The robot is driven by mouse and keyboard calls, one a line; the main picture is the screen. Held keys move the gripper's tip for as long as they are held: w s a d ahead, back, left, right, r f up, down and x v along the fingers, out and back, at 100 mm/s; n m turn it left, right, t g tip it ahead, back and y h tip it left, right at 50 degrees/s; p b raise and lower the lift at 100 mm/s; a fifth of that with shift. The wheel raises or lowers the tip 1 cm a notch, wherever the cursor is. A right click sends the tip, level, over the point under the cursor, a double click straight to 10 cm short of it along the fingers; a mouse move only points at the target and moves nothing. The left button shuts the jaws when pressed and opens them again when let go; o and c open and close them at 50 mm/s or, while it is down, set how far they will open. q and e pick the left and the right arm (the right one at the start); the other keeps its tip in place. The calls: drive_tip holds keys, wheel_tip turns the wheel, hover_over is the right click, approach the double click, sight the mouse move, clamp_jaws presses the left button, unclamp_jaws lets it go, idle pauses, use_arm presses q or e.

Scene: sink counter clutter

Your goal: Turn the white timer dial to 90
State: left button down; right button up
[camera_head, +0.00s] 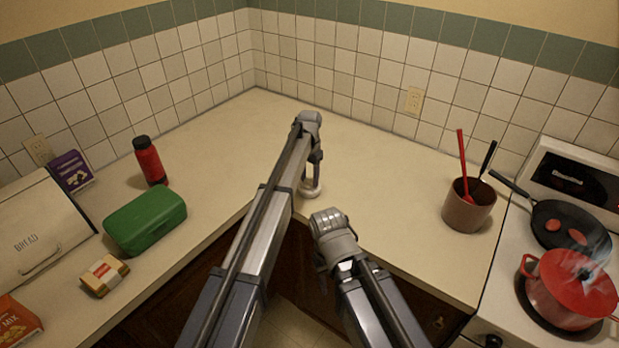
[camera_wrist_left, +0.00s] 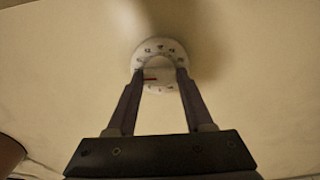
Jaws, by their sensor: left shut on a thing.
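The white timer dial (camera_head: 311,191) sits on the counter near its front inner corner, under my left gripper (camera_head: 315,178). In the left wrist view the dial (camera_wrist_left: 158,50) is round, with dark marks around its rim and a small red mark left of its middle. My left gripper (camera_wrist_left: 160,72) is shut on the dial's raised middle, one finger on each side. The marks are too small to read. The right arm shows in the head view, but its gripper is hidden.
The counter around the dial is clear. A green box (camera_head: 145,222), a red bottle (camera_head: 150,163) and a bread box (camera_head: 35,235) stand at left. A brown utensil pot (camera_head: 467,208) stands at right, beside the stove with a steaming red pot (camera_head: 565,292) and a black pan (camera_head: 545,222).

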sight(309, 180)
use_arm(q)
drive_tip(key=shift+m, duration=0.6)
drive_tip(key=shift+c, duration=1.4)
unclamp_jaws()
drive_tip(key=shift+r, duration=0.1)
wheel_tip(309, 180, up, 8)
drive_tip(key=p, duration=0.8)
drive_tip(key=shift+f, duration=0.2)
